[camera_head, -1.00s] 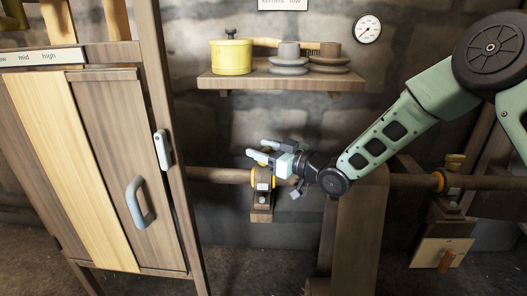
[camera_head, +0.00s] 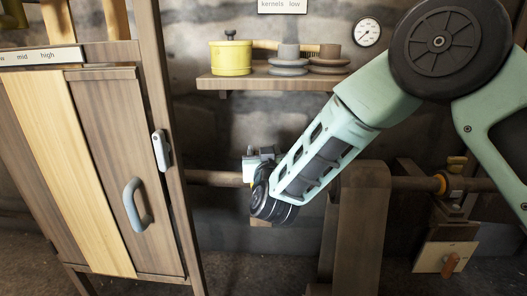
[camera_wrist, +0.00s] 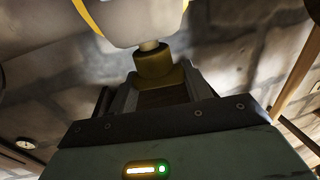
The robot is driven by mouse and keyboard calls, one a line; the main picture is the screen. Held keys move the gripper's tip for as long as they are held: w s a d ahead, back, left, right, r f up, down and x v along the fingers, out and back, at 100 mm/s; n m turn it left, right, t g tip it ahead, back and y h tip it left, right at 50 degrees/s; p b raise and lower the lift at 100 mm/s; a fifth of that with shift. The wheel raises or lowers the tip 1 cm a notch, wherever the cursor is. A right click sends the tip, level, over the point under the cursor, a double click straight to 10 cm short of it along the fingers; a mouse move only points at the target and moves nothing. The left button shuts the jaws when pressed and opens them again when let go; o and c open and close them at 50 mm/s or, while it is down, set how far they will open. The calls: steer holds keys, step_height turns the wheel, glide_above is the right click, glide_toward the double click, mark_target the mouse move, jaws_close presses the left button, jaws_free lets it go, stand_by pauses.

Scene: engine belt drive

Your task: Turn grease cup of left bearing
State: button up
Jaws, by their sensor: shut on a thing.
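The left bearing's grease cup (camera_wrist: 157,66) is a small brass-yellow piece in the wrist view, joined by a short neck to the pale bearing body (camera_wrist: 130,18). My gripper (camera_wrist: 160,90) is shut on the cup, with a finger on each side of it. In the head view my gripper (camera_head: 260,156) is at the left bearing on the wooden shaft. My forearm and wrist hide most of that bearing and its cup there.
A shelf (camera_head: 270,82) with a yellow pot and dishes hangs above. A wooden cabinet (camera_head: 110,150) stands close on the left.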

steer(key=shift+m+h+p, duration=0.35)
steer(key=shift+m+h, duration=0.65)
steer(key=shift+h, duration=0.6)
steer(key=o, duration=1)
steer(key=shift+s, duration=0.15)
steer(key=s+p, duration=0.1)
steer(key=s, duration=0.4)
steer(key=s+p, duration=0.1)
steer(key=s, duration=0.5)
steer(key=s+a+p, duration=0.1)
steer(key=s, duration=0.5)
